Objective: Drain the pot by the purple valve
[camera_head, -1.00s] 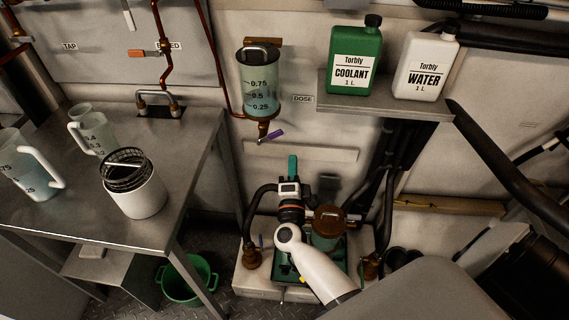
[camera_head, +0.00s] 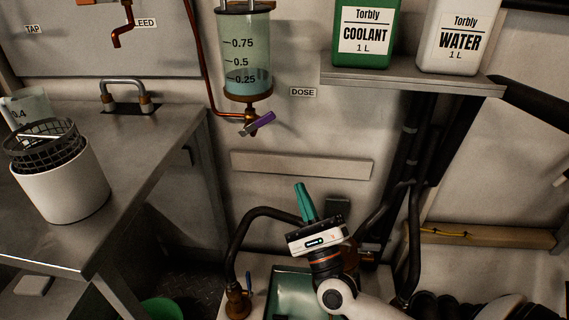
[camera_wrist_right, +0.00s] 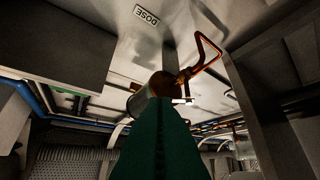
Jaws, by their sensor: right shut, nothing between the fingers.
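The clear pot (camera_head: 247,50), marked 0.25 to 0.75, hangs on the wall with greenish liquid in its lower part. Under its brass base is the purple valve (camera_head: 262,122), its lever slanting up to the right. My right gripper (camera_head: 304,187) has teal fingers, shut and empty, pointing up below and right of the valve, apart from it. In the right wrist view the shut fingers (camera_wrist_right: 161,112) point toward the underside of the pot (camera_wrist_right: 143,101) and partly cover it; I cannot make out the purple lever there. My left gripper is not in view.
A shelf (camera_head: 420,83) holds the green coolant jug (camera_head: 363,35) and white water jug (camera_head: 452,40). A steel bench (camera_head: 150,150) at left holds a white container (camera_head: 62,188) with a mesh basket. A green bucket (camera_head: 161,310) is below. Black hoses flank my right arm.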

